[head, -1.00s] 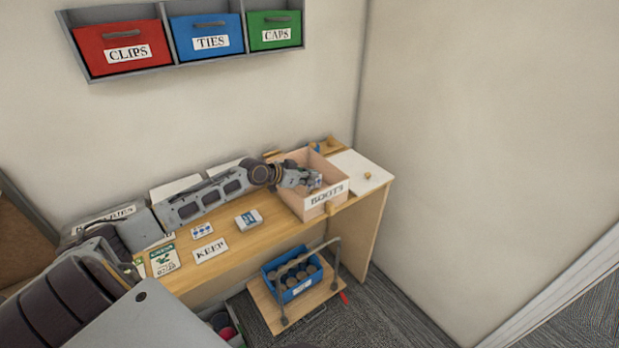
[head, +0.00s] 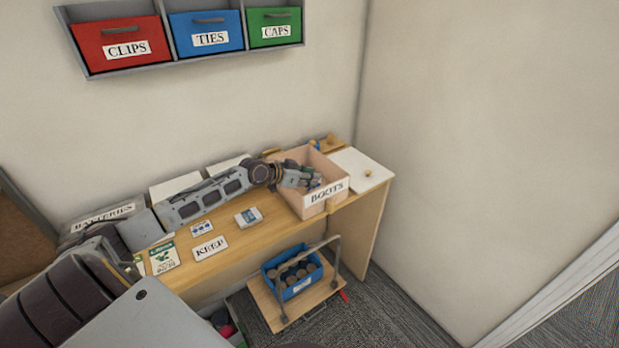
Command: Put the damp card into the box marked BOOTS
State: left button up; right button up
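The box marked BOOTS (head: 327,191) is an open pinkish-tan box at the right part of the wooden desk, its white label facing front. My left arm reaches along the desk, and my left gripper (head: 311,181) is inside the box's opening. Its fingers are small and partly hidden by the box wall, so I cannot tell whether they are open or hold something. I cannot make out which item is the damp card. A small card with blue marks (head: 202,229) lies on the desk. My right gripper is not in view.
A KEEP label (head: 210,248), a small white-and-blue pack (head: 248,217) and a green-and-white packet (head: 164,257) lie on the desk. A BATTERIES box (head: 104,215) is at the left. A trolley with a blue crate (head: 301,288) stands below the front edge.

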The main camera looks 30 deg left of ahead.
pick_arm(q)
jog(key=shift+r, duration=0.15)
jog(key=shift+r+p, duration=0.35)
jog(key=shift+r, duration=0.25)
jog(key=shift+s+a, duration=0.25)
jog(key=shift+s, duration=0.2)
jog(key=v, duration=1.1)
dwell(1.0)
